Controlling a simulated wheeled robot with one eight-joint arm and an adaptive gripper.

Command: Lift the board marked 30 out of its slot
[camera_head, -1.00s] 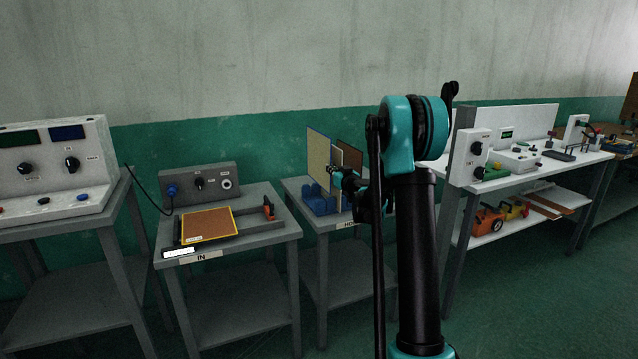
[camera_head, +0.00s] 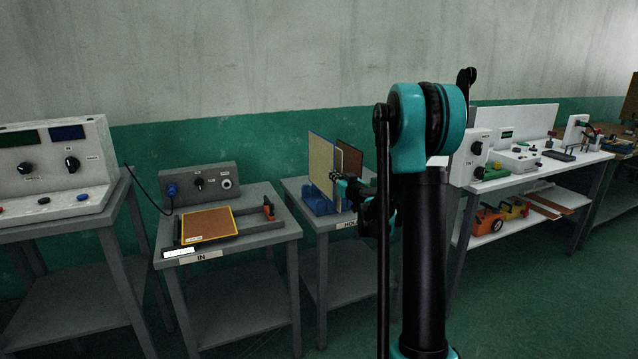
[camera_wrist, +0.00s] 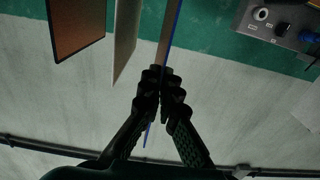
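A tan board with a blue edge (camera_head: 321,160) stands upright at the blue slotted rack (camera_head: 318,203) on the stand labelled HOLD. No number can be read on it. My gripper (camera_head: 337,178) is at its near edge. In the wrist view, my gripper (camera_wrist: 161,76) has its two fingers close together on either side of the blue-edged board (camera_wrist: 167,35), shut on it. A pale board (camera_wrist: 125,38) and a brown, dark-edged board (camera_wrist: 77,27) stand beside it, apart from the fingers. Whether the held board's lower edge is inside its slot cannot be told.
The brown board (camera_head: 350,162) is partly hidden behind my gripper. To the left, the IN stand (camera_head: 262,240) carries an orange-brown board with a yellow edge (camera_head: 208,224) lying flat. A control console (camera_head: 50,170) is at far left. A white workbench (camera_head: 540,175) stands right.

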